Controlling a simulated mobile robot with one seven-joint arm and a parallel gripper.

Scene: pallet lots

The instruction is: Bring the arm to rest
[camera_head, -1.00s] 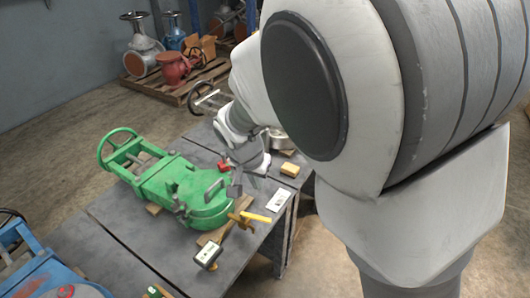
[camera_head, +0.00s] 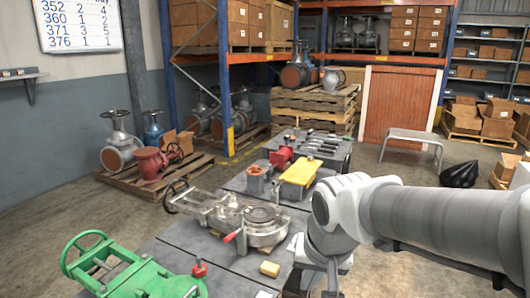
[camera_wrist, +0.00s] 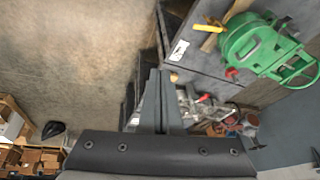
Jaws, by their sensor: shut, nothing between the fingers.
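My gripper (camera_wrist: 157,98) shows in the wrist view with its two fingers together and nothing between them. It hangs past the edge of the dark worktable (camera_wrist: 205,62), with the concrete floor beside it. In the head view my arm reaches in from the right and bends down by the table's right edge; the fingertips cannot be made out clearly there. The green valve (camera_head: 135,272) lies on the table at the lower left, apart from the arm. It also shows at the upper right of the wrist view (camera_wrist: 262,46).
A yellow-topped item (camera_head: 300,172) stands farther back. Pallets with valves (camera_head: 150,172) stand at the left. Open floor lies right of the table.

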